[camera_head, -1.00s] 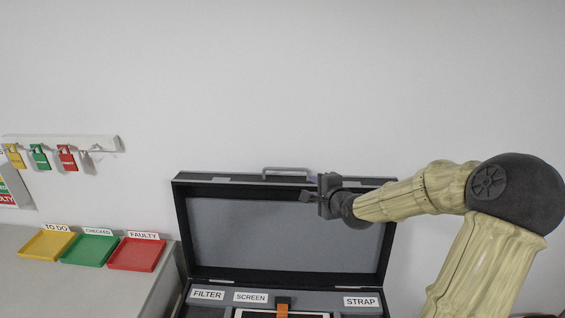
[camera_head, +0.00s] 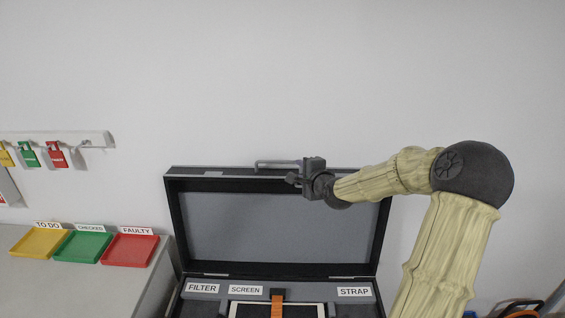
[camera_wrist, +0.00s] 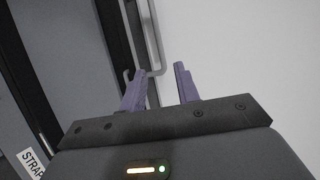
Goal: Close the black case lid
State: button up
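The black case lid (camera_head: 280,228) stands open and upright at the back of the case, its grey lining facing me. A grey bar handle (camera_head: 275,162) sits on its top edge; it also shows in the wrist view (camera_wrist: 153,35). My gripper (camera_head: 293,180) is at the lid's top edge, over the handle's right end. In the wrist view my gripper (camera_wrist: 160,68) has two purple fingers apart, with the handle's near end showing between their tips. I cannot tell whether they touch it. The case base (camera_head: 207,297) is partly cut off below.
Yellow (camera_head: 40,243), green (camera_head: 84,247) and red (camera_head: 130,250) trays sit on the counter at left. Padlocks hang from a wall rail (camera_head: 95,139).

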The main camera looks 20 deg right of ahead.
aim_at(287, 162)
jog(key=p+x, duration=0.3)
jog(key=x, duration=0.9)
jog(key=shift+w+a, duration=0.15)
jog(key=shift+w, duration=0.25)
jog(key=shift+w+a, duration=0.1)
jog(key=shift+a, duration=0.1)
jog(key=shift+d+f, duration=0.15)
jog(key=shift+d, duration=0.3)
jog(key=c, duration=0.3)
jog(key=shift+s, duration=0.25)
jog(key=c, duration=0.4)
